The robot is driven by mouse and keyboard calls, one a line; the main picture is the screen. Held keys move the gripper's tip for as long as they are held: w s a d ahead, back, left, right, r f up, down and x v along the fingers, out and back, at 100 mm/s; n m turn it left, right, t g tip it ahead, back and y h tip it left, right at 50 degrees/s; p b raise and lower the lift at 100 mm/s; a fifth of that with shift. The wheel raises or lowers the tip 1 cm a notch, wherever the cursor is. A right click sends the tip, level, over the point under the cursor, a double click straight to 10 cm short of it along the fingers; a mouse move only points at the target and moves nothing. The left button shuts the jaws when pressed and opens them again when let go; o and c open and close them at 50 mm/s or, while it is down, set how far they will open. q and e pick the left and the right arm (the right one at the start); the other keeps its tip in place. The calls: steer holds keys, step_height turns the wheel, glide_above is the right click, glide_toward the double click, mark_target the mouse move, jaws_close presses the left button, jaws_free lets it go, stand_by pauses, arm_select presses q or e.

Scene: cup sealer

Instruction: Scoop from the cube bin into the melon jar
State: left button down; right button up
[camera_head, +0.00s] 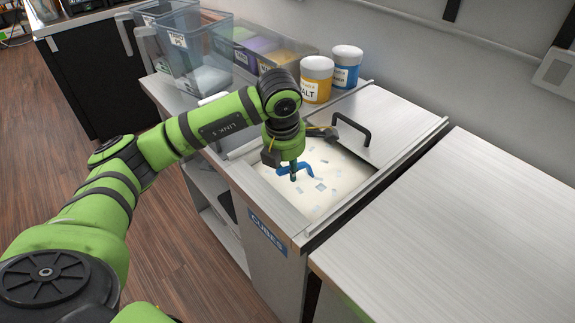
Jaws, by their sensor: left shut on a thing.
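My left arm reaches in from the left, and my left gripper (293,176) points down into the open cube bin (268,190). It is shut on the blue handle of a scoop (307,168). The rest of the scoop is hard to make out. The bin holds a pale bed with several small bluish cubes (321,187), and its front carries a blue "CUBES" label. Clear containers (205,42) with white labels stand at the back left; I cannot tell which, if any, is the melon jar. My right gripper is not in view.
A metal lid with a black handle (352,128) lies behind the opening. A yellow-labelled jar (316,80) and a blue-labelled jar (346,68) stand behind it, beside a tray of coloured contents (262,47). The right counter (470,220) is clear.

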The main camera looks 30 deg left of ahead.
arm_select(q)
steer(key=shift+f+b, duration=0.2)
steer(key=shift+b, duration=0.15)
stand_by(0.6)
stand_by(0.6)
step_height(320, 180, up, 14)
steer(key=p, duration=0.8)
steer(key=shift+f, duration=0.25)
stand_by(0.5)
steer(key=shift+s+f, duration=0.1)
stand_by(0.4)
